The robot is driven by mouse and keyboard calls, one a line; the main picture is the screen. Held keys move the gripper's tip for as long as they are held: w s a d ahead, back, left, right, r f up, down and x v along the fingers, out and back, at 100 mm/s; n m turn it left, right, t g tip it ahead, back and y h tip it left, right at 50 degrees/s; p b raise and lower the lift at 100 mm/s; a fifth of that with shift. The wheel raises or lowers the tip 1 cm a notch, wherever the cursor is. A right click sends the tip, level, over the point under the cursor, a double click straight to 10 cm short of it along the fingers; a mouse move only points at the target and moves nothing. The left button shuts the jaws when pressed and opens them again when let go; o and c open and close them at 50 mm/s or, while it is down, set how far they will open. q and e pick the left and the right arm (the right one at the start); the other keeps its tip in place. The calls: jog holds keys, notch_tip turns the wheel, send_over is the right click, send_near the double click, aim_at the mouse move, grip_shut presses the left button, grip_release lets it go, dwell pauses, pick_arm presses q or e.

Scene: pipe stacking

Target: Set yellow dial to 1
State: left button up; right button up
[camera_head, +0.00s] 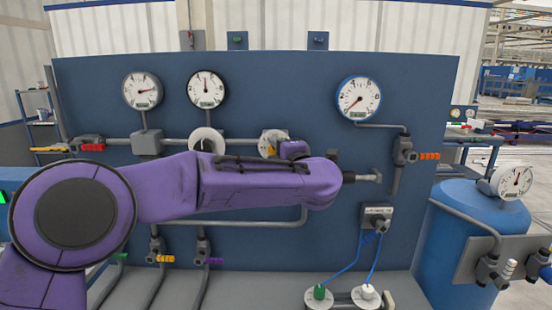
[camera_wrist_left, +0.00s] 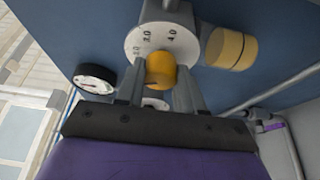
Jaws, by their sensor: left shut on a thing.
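The yellow dial (camera_wrist_left: 161,68) is a round knob in front of a white numbered plate (camera_wrist_left: 175,42). My left gripper (camera_wrist_left: 158,84) is shut on the knob, with one finger on each side of it. In the wrist view the plate shows 2.0, 3.0 and 4.0 along its upper part; its lower part is hidden. Which number the knob points at I cannot tell. In the head view the yellow dial (camera_head: 268,146) shows only partly above my purple arm, and my left fingertips are hidden there. My right gripper is in neither view.
A larger yellow cylinder (camera_wrist_left: 231,48) sits right of the dial in the wrist view. A white round plate (camera_head: 206,139) is left of it in the head view. Gauges (camera_head: 358,97), pipes and colored valve handles (camera_head: 429,156) line the blue panel (camera_head: 280,80).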

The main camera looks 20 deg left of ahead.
pick_arm(q)
jog(key=n+b, duration=0.1)
jog(key=n, duration=0.1)
jog(key=n+g+h+b, duration=0.1)
jog(key=n, duration=0.1)
jog(key=shift+r+h, duration=0.3)
jog(key=shift+r, duration=0.2)
dwell(0.3)
jog(key=o, duration=1)
jog(key=shift+w, duration=0.1)
jog(key=shift+o, duration=0.2)
jog(key=shift+w+f, duration=0.1)
jog(key=shift+f, duration=0.15)
jog(key=b+v, duration=0.3)
jog(key=v, duration=0.7)
jog(key=shift+s+d, duration=0.2)
jog(key=shift+r, duration=0.1)
